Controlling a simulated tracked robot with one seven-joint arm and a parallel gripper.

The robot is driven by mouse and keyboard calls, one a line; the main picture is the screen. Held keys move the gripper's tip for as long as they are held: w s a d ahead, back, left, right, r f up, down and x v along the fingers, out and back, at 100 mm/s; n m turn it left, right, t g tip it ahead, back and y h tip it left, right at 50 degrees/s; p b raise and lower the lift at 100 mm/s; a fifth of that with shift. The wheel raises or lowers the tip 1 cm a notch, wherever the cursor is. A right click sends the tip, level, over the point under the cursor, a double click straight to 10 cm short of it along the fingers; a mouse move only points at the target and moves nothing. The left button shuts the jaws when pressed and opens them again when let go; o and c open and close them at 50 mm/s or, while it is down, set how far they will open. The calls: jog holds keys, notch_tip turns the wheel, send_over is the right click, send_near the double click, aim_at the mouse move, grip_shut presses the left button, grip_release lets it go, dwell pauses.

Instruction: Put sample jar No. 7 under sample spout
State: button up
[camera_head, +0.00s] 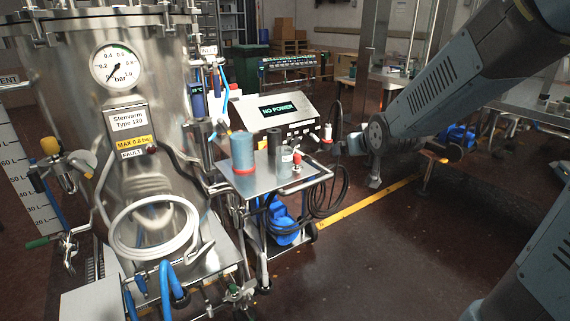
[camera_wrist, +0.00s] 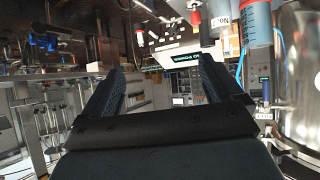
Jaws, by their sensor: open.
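A small clear jar (camera_head: 286,160) stands on the steel cart top, between a black cylinder and a red-and-white fitting. In the wrist view, which is upside down, a clear jar with a white label (camera_wrist: 221,20) shows at the top. Its label is only partly readable. The steel vessel (camera_head: 150,80) stands at left with several valves and hoses. I cannot tell which part is the sample spout.
A blue-grey container with a red base (camera_head: 243,150) and the black cylinder (camera_head: 274,148) stand close to the jar. Behind is a control box reading NO POWER (camera_head: 278,112). Black cables (camera_head: 325,195) hang at the cart's right side. The floor right of the cart is clear.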

jog(key=w+a+f+n+t+y, duration=0.1)
jog(key=w+a+f+t+y, duration=0.2)
jog(key=w+a+f, duration=0.35)
jog(key=n+t+y, duration=0.2)
jog(key=y, duration=0.1)
send_near(288, 160)
jog(key=x, duration=0.5)
jog(key=f+x, duration=0.1)
jog(key=x, duration=0.1)
jog(key=shift+w+d, duration=0.15)
jog(key=shift+w, duration=0.1)
jog(key=w, duration=0.1)
jog(key=w+a, duration=0.1)
jog(key=w+a+r, duration=0.1)
jog(key=shift+w+a, duration=0.1)
jog(key=shift+w, duration=0.3)
jog(key=shift+w+a, duration=0.15)
jog(key=shift+w, duration=0.3)
jog(key=shift+c, duration=0.3)
jog(key=c, duration=1.1)
